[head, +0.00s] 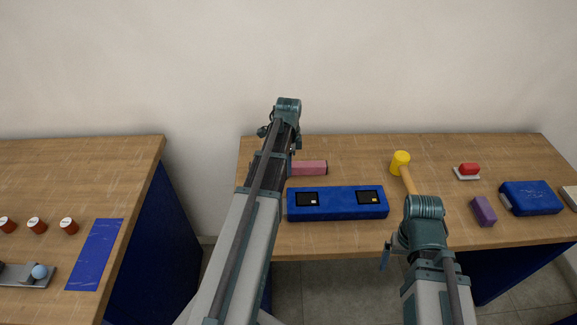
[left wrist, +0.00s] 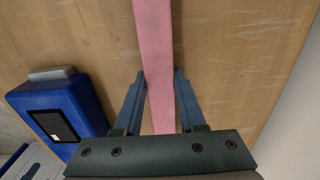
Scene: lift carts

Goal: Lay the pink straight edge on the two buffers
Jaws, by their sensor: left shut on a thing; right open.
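The pink straight edge (head: 310,168) lies at the back of the right-hand table, behind a long blue block (head: 338,213); its left part is hidden by my left arm. In the left wrist view the straight edge (left wrist: 154,45) runs between the fingers of my left gripper (left wrist: 160,78), which is shut on it. The blue block has two dark square patches on top, a left one (head: 307,199) and a right one (head: 368,197). I cannot tell whether these are the buffers. My right gripper (head: 388,256) is open, low near the table's front edge, its fingers mostly hidden.
A yellow mallet (head: 401,163), a red-topped piece (head: 468,170), a purple block (head: 483,211) and a blue case (head: 530,198) stand to the right. On the left table are red jars (head: 37,225), a blue mat (head: 96,254) and a grey tray (head: 38,282). A gap separates the tables.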

